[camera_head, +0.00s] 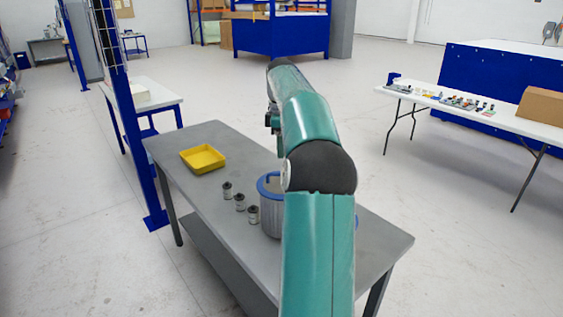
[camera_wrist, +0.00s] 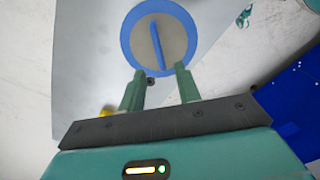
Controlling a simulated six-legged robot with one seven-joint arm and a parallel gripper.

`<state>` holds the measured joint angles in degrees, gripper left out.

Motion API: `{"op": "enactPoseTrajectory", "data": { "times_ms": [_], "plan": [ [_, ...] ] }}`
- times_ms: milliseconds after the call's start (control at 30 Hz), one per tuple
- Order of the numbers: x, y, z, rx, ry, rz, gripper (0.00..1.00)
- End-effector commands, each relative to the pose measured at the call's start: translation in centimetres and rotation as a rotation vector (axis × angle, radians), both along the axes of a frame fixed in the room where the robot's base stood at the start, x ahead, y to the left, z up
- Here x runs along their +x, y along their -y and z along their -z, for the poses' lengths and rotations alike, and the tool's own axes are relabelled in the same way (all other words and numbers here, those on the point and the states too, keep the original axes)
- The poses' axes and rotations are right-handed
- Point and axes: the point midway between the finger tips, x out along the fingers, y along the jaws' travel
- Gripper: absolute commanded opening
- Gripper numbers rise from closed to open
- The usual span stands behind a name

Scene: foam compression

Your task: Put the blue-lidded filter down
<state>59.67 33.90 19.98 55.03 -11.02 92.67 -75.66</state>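The blue-lidded filter (camera_head: 269,214) stands upright on the grey table (camera_head: 375,243) in the head view, partly hidden behind my arm. It has a ribbed grey body and a blue lid rim with a handle. In the wrist view the filter's lid (camera_wrist: 139,40) shows as a blue ring around a grey disc with a blue bar handle across it. My gripper (camera_wrist: 159,69) is open, its two green fingers apart with nothing between them. The lid lies beyond the fingertips, with the handle roughly in line with the gap. My gripper's fingers cannot be made out in the head view.
A yellow tray (camera_head: 203,158) sits at the table's far left. A white table with small items and a cardboard box (camera_head: 541,107) stands at right. A blue post (camera_head: 140,160) rises beside the grey table.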

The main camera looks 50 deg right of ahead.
Motion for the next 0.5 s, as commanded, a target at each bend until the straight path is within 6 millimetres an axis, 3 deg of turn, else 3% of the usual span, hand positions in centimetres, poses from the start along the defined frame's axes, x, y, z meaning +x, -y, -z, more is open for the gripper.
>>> {"op": "enactPoseTrajectory", "data": {
  "times_ms": [133, 367, 500],
  "plan": [
    [0.1, 0.0, -1.5, 0.000, 0.001, -0.001, 0.33],
    [0.1, -0.2, -2.0, 0.001, -0.001, -0.001, 0.33],
    [1.3, -2.7, -2.8, -0.022, 0.003, 0.002, 0.33]
  ]
}}
